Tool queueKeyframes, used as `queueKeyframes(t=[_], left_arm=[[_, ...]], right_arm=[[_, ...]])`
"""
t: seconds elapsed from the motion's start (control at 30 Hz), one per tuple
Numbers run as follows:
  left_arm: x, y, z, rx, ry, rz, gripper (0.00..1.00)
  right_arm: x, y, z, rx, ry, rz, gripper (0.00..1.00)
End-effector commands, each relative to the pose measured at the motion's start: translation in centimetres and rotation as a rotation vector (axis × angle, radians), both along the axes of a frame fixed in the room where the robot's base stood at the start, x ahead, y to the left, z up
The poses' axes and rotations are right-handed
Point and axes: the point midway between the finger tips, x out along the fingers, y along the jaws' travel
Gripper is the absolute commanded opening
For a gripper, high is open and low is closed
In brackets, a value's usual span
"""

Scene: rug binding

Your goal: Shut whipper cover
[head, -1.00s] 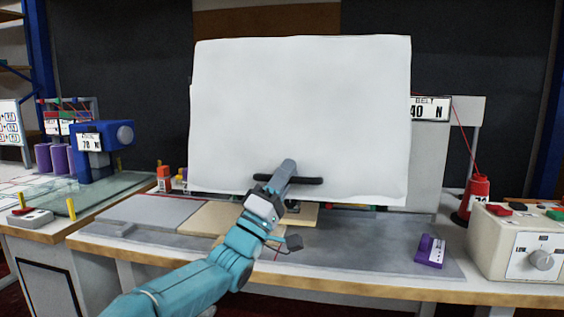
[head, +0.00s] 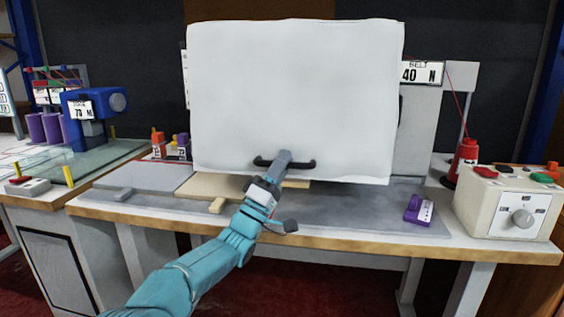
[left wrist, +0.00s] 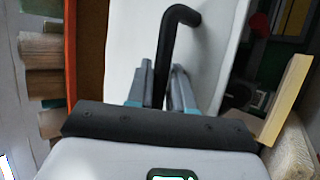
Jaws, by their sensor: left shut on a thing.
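The whipper cover (head: 290,90) is a large white panel standing upright over the bench in the head view. Its black bar handle (head: 302,163) runs along its lower part. My left gripper (head: 284,160) is shut on the handle. In the left wrist view, the two fingers (left wrist: 164,90) lie on either side of the black handle (left wrist: 180,20), with the white cover (left wrist: 122,45) behind. The cover hides most of the machine behind it. My right gripper is not in view.
A purple block (head: 420,210) lies on the grey bench plate right of the cover. A cream control box (head: 505,205) and a red bottle (head: 465,155) stand at the right. A blue machine (head: 95,110) stands on the left table. Tan boards (head: 212,187) lie below the cover.

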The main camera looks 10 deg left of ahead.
Motion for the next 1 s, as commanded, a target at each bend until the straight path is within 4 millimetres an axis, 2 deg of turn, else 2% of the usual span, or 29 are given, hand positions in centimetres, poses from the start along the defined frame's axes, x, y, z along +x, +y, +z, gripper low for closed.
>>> queueKeyframes(t=[0.37, 0.4, 0.47, 1.0], left_arm=[[-0.18, -0.07, -0.39, 0.002, 0.003, -0.003, 0.00], [-0.18, -0.07, -0.39, 0.001, 0.002, -0.003, 0.25], [-0.18, -0.06, -0.39, 0.001, 0.002, -0.003, 0.42], [-0.19, 0.03, -0.14, 0.000, 0.001, 0.000, 0.42]], right_arm=[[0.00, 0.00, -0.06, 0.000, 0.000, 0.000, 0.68], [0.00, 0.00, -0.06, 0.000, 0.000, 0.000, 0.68], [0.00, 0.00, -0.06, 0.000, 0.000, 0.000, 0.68], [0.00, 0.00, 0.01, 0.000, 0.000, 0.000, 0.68]])
